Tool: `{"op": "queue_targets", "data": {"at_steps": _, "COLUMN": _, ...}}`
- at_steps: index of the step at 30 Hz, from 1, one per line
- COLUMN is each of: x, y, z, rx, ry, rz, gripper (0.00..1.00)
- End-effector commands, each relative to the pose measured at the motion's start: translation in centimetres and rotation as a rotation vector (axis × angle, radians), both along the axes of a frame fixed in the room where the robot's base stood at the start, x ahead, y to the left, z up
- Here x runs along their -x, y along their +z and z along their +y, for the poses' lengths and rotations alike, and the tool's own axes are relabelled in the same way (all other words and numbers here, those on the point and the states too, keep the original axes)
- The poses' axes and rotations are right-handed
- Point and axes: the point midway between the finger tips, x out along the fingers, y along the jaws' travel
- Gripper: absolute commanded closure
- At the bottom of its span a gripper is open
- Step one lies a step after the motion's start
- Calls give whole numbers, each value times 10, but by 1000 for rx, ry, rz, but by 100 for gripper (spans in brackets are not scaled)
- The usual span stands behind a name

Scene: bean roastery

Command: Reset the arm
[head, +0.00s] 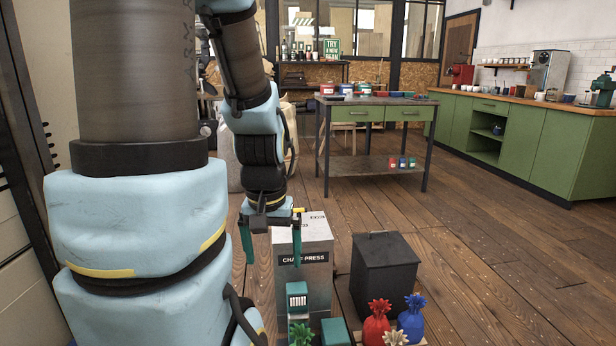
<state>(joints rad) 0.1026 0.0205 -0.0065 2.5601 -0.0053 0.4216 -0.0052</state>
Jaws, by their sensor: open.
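My arm fills the left side of the head view and hangs down from above. My gripper (272,252) points downward with its two green fingers spread apart. Nothing shows between the fingers. The right finger overlaps the front of a grey box labelled as a press (315,235) in the picture; I cannot tell whether they touch.
A dark lidded bin (384,272) stands right of the press. In front are a red bag (376,325), a blue bag (412,318) and a small green block (335,331). A green-drawered table (375,113) and a green counter (540,150) stand beyond open wooden floor (480,260).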

Motion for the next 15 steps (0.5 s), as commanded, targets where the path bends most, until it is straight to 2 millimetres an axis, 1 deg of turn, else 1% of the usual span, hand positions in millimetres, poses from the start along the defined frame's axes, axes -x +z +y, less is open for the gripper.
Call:
{"op": "queue_targets", "data": {"at_steps": 1, "x": 0, "y": 34, "z": 0, "rx": 0, "ry": 0, "rz": 0, "gripper": 0}}
{"op": "queue_targets", "data": {"at_steps": 3, "x": 0, "y": 56, "z": 0, "rx": 0, "ry": 0, "rz": 0, "gripper": 0}}
{"op": "queue_targets", "data": {"at_steps": 9, "x": 0, "y": 118, "z": 0, "rx": 0, "ry": 0, "rz": 0, "gripper": 0}}
{"op": "queue_targets", "data": {"at_steps": 12, "x": 0, "y": 143, "z": 0, "rx": 0, "ry": 0, "rz": 0, "gripper": 0}}
{"op": "queue_targets", "data": {"at_steps": 15, "x": 0, "y": 160, "z": 0, "rx": 0, "ry": 0, "rz": 0, "gripper": 0}}
